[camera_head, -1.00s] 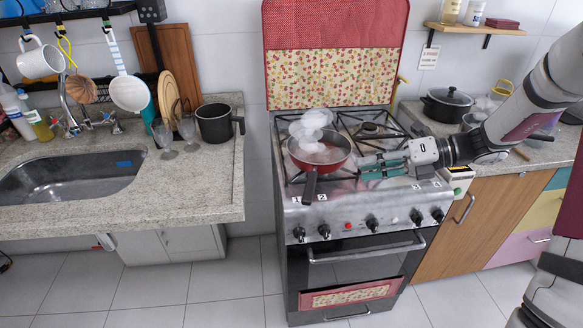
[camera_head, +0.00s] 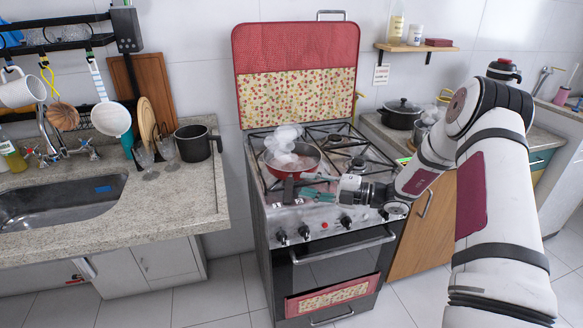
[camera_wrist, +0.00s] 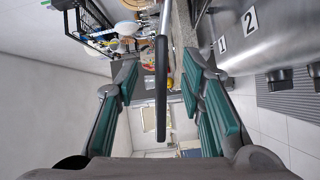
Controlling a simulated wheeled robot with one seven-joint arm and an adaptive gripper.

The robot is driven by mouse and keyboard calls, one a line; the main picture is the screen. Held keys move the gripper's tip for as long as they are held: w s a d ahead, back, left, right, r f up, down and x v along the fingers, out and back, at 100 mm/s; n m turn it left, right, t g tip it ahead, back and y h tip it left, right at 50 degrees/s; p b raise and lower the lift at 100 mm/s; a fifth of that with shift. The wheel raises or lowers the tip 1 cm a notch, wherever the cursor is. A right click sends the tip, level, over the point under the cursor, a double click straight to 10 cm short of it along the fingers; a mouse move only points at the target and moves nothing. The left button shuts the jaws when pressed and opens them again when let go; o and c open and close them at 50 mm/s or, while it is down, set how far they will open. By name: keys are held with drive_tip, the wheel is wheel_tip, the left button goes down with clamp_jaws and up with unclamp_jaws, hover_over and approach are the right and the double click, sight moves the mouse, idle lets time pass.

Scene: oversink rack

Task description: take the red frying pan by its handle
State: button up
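The red frying pan (camera_head: 307,163) sits on the front left of the stove top, with steam-like white puffs above it. Its dark handle (camera_head: 289,188) points toward the stove's front edge. My gripper (camera_head: 306,188), with teal finger pads, is just right of the handle at about its height. In the wrist view, my gripper (camera_wrist: 162,95) is open, one finger on each side of the dark handle (camera_wrist: 161,88). Gaps show on both sides of the handle. How deep it lies between the fingers is hard to tell.
The stove's front panel (camera_head: 330,220) with knobs lies below my gripper. A granite counter with a sink (camera_head: 60,200), glasses and a dark pot (camera_head: 193,145) is at left. A lidded black pot (camera_head: 401,115) stands on the right counter.

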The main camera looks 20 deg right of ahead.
sight(289, 181)
drive_tip(key=shift+p+x, duration=0.45)
drive_tip(key=shift+x, duration=2.6)
drive_tip(key=shift+s+a+f, duration=0.1)
drive_tip(key=shift+s, duration=0.05)
clamp_jaws()
